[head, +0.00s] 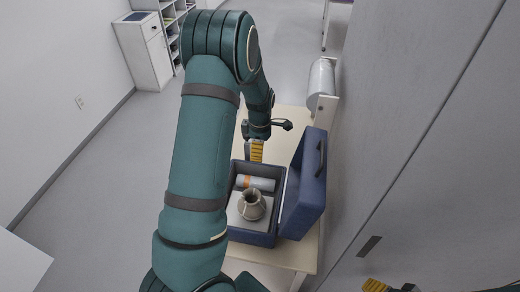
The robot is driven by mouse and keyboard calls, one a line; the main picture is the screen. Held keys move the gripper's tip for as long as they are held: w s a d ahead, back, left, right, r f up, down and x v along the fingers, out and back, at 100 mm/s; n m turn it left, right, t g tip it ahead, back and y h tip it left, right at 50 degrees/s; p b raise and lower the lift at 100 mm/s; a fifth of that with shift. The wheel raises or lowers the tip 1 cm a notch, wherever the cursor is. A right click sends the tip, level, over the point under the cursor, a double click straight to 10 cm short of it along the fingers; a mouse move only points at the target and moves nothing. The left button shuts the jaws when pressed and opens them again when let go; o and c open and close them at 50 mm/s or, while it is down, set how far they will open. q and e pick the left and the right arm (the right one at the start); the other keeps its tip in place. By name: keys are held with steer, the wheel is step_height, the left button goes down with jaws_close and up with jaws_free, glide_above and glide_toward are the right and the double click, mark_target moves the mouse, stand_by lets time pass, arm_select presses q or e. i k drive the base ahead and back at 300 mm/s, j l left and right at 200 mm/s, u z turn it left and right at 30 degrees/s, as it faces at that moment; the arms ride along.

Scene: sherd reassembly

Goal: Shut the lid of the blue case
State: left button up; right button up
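The blue case (250,238) stands on a pale table, with its lid (303,200) open and leaning up and out on the right side. The lid has a dark handle (321,159). Inside the case are a grey-beige vase (252,208) and a pale cylinder with an orange band (256,183). My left gripper (257,154), with yellow finger pads, is at the far edge of the case, left of the lid. Its finger gap is not clear, and my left arm hides the case's left side. My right gripper (376,286) shows only partly at the bottom edge, far from the case.
The pale wooden table (286,252) has some bare surface in front of and behind the case. A large roll (322,78) stands at its far right end. A grey wall or panel (400,110) rises close on the right. White shelves and a cabinet (145,50) stand at the far left.

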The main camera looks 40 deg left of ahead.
mark_target(304, 203)
steer(key=k, duration=1)
